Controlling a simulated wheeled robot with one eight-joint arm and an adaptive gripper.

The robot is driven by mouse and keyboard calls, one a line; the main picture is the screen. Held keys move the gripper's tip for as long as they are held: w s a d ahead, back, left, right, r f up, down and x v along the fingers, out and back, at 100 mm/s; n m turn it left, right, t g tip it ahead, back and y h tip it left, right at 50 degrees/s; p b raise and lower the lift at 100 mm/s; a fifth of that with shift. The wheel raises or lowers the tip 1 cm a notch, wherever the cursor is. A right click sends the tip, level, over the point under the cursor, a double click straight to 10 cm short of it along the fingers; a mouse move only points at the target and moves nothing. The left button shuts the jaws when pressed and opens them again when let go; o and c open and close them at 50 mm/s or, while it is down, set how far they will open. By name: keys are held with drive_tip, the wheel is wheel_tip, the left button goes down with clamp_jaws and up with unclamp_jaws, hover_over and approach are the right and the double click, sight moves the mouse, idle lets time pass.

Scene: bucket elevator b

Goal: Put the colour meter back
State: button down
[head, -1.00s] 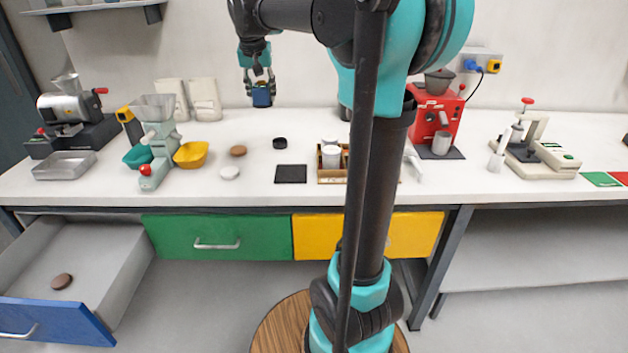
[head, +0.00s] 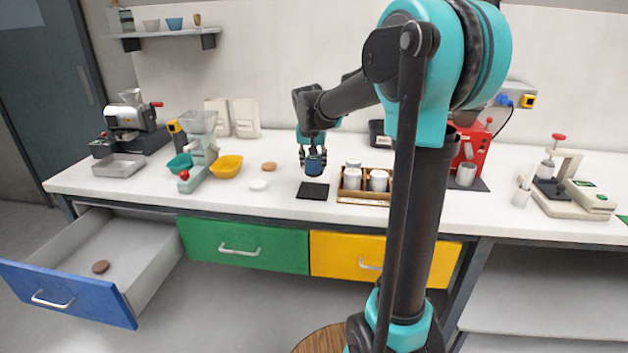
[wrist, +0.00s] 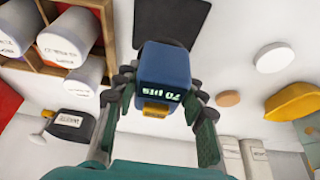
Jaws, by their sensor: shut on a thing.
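The colour meter, a small dark-blue block (head: 315,167), is held by my gripper (head: 313,157) above the bench, behind the black mat (head: 313,191). In the wrist view the meter (wrist: 164,76) sits between the fingers of my gripper (wrist: 162,92), its lit display and a yellow label facing the camera. The mat (wrist: 172,15) shows beyond the meter there. A dark round edge (wrist: 176,43) shows just behind the meter, mostly hidden by it. The meter looks clear of the bench, but the exact gap cannot be told.
A wooden crate (head: 365,199) of white jars stands right of the mat. A white disc (head: 258,185), a brown disc (head: 269,167) and a yellow scoop (head: 227,167) lie to the left. The blue-fronted drawer (head: 68,293) is open, with a brown disc inside.

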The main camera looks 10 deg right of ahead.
drive_tip(key=shift+f, duration=3.15)
drive_tip(key=c, duration=0.9)
unclamp_jaws()
drive_tip(key=shift+f, duration=0.1)
drive_tip(key=v, duration=1.2)
drive_tip(key=s+d+f+n, duration=0.1)
drive_tip(key=s+d+f, duration=0.1)
drive_tip(key=s+f, duration=0.8)
drive_tip(key=s+d+f+n+y, duration=0.1)
drive_tip(key=s+d+f+n, duration=0.1)
drive_tip(key=s+f, duration=0.9)
drive_tip(key=s+d, duration=0.1)
drive_tip(key=s, duration=0.4)
drive_tip(key=shift+d+f+n, duration=0.2)
drive_tip(key=shift+n, duration=0.1)
